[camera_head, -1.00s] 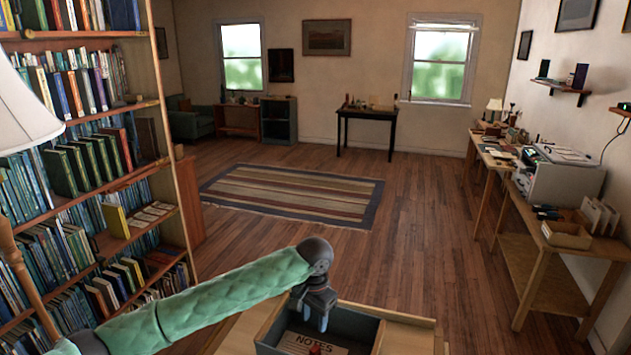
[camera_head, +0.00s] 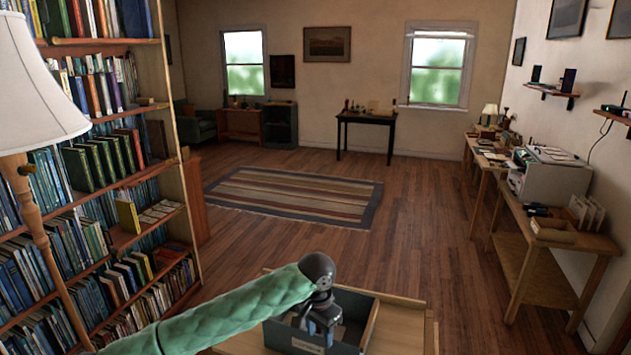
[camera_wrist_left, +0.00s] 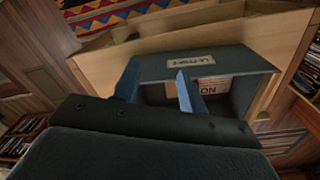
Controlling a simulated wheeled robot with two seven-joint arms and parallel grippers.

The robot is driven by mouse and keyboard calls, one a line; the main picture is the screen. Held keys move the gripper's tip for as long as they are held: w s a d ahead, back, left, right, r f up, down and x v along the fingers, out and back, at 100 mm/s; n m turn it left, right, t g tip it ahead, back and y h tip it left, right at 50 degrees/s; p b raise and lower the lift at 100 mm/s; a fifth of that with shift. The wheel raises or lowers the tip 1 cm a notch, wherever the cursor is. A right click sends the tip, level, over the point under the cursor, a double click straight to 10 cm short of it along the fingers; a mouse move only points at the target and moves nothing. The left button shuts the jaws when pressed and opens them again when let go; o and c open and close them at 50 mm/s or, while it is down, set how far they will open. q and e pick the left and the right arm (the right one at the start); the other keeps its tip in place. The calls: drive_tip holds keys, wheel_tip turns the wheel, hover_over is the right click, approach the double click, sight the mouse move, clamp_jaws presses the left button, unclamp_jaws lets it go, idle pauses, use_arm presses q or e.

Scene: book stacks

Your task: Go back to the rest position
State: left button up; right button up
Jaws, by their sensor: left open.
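My left arm, in a green quilted sleeve, comes in from the left in the head view. Its gripper (camera_head: 322,324) hangs over a dark grey box (camera_head: 366,316) that sits on a wooden surface at the bottom centre. In the left wrist view the two blue fingers (camera_wrist_left: 157,88) are spread apart with nothing between them, at the near side of the box (camera_wrist_left: 222,67). The gripper hides part of the box's inside in the head view. My right gripper is not in view.
A tall bookshelf (camera_head: 168,119) and a lamp (camera_head: 32,85) stand close on the left. A striped rug (camera_head: 290,198) lies on open wooden floor ahead. Side tables with a printer (camera_head: 550,178) line the right wall. A dark table (camera_head: 366,118) stands at the back.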

use_arm(q)
drive_tip(key=s+d+f+n+t+h, duration=0.15)
drive_tip(key=s+f+h, duration=0.4)
drive_tip(key=s, duration=0.85)
drive_tip(key=s+a+f+n+t+y, duration=0.1)
drive_tip(key=s+a+f+n+y, duration=0.25)
drive_tip(key=s+a, duration=0.8)
drive_tip(key=s+a+f+n+t+y, duration=0.15)
drive_tip(key=s+a+f, duration=0.35)
drive_tip(key=s+a, duration=0.6)
drive_tip(key=w+f+g+b, duration=0.1)
drive_tip(key=w+f+b, duration=0.15)
drive_tip(key=f, duration=2.25)
drive_tip(key=s+f, duration=0.4)
drive_tip(key=f, duration=0.9)
drive_tip(key=s+f+g, duration=0.1)
drive_tip(key=s+f, duration=0.3)
drive_tip(key=f, duration=0.9)
drive_tip(key=shift+d+y, duration=0.2)
drive_tip(key=shift+y, duration=0.15)
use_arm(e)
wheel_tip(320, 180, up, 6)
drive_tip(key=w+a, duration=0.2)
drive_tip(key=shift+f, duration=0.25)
use_arm(q)
drive_tip(key=shift+f, duration=0.1)
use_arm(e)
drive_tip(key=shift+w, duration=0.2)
